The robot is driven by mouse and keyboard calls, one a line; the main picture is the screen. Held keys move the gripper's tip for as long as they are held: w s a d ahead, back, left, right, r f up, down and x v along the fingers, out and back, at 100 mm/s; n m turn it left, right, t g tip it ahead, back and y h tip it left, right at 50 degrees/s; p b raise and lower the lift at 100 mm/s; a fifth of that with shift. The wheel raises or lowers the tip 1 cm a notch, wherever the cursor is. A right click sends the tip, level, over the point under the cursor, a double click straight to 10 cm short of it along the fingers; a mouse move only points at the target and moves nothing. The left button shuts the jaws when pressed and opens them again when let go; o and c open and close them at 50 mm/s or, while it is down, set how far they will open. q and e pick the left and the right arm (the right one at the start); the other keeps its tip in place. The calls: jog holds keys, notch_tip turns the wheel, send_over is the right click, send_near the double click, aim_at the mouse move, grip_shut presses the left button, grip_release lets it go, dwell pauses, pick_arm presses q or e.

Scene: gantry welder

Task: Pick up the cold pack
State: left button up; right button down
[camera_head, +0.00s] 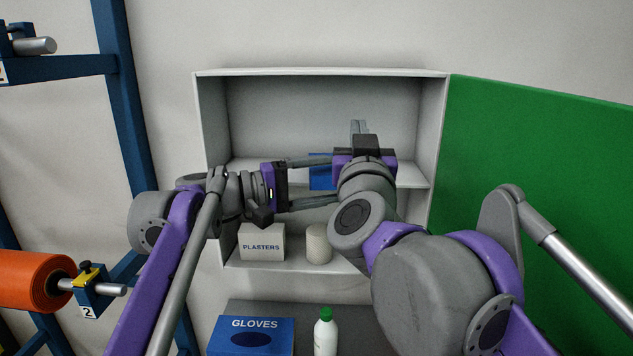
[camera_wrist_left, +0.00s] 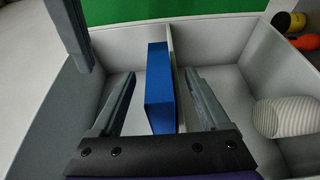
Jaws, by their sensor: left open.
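The cold pack, a flat blue block (camera_head: 321,172), is on the cabinet's middle shelf (camera_head: 417,178), partly hidden by my arms. In the left wrist view the blue block (camera_wrist_left: 158,88) shows between my left fingers, with a gap on each side. My left gripper (camera_head: 331,178) is open and reaches in from the left; it also shows in the left wrist view (camera_wrist_left: 160,76). In that view the shelf's edge lies between the block and the right-hand finger. My right gripper (camera_head: 359,128) points into the cabinet just right of the block; its finger gap is unclear.
A plasters box (camera_head: 262,243) and a pale roll (camera_head: 318,243) stand on the lower shelf. Below are a blue gloves box (camera_head: 251,335) and a green-capped bottle (camera_head: 326,335). A green panel (camera_head: 545,170) borders the right; a blue frame (camera_head: 122,95) stands left. The upper compartment has free room.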

pick_arm(q)
grip_shut()
dwell(0.4)
pick_arm(e)
jog(key=shift+r, duration=0.6)
jog(key=v, duration=1.2)
